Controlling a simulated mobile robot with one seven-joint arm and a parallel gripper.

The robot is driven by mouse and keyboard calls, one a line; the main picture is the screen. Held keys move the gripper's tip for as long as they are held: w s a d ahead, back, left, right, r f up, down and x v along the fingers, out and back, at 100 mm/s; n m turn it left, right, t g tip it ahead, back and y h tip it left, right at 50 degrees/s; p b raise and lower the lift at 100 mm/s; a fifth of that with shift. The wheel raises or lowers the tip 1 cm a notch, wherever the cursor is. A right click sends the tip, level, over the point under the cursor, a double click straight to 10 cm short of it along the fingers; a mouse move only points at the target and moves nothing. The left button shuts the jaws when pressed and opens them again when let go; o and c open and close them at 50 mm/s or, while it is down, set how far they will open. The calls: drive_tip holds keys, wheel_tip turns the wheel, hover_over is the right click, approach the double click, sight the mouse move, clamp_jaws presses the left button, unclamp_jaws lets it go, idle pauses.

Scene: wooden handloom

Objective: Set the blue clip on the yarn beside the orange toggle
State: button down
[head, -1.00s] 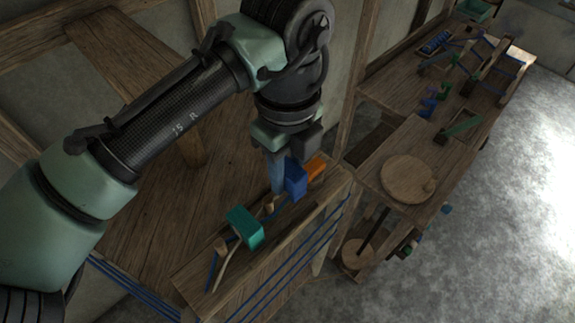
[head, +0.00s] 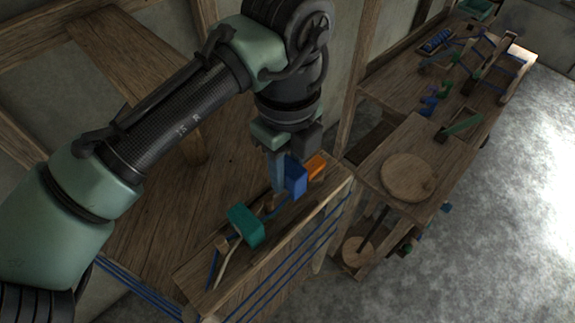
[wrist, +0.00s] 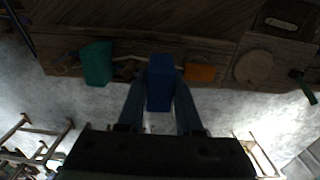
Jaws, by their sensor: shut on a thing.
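My gripper (head: 281,180) is shut on the blue clip (head: 296,178), a blue block, above the loom's front beam. In the wrist view the clip (wrist: 160,84) sits between the two fingers. The orange toggle (head: 315,166) is just right of the clip; it also shows in the wrist view (wrist: 200,72), with a small gap between them. A pale yarn (head: 231,255) runs along the beam past a teal block (head: 245,225) on the left. Whether the clip touches the yarn is hidden by the clip and fingers.
The wooden loom beam (head: 215,290) carries blue threads (head: 300,262) along its front. A small wooden stand with a round disc (head: 408,176) is to the right. A bench with several small parts (head: 436,98) stands farther back. The grey floor at right is clear.

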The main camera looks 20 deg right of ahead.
drive_tip(key=shift+f+b, duration=0.55)
drive_tip(key=shift+f, duration=0.45)
drive_tip(key=shift+f+b, duration=0.55)
drive_tip(key=shift+f, duration=0.35)
idle(0.4)
drive_tip(key=shift+c, duration=1.8)
unclamp_jaws()
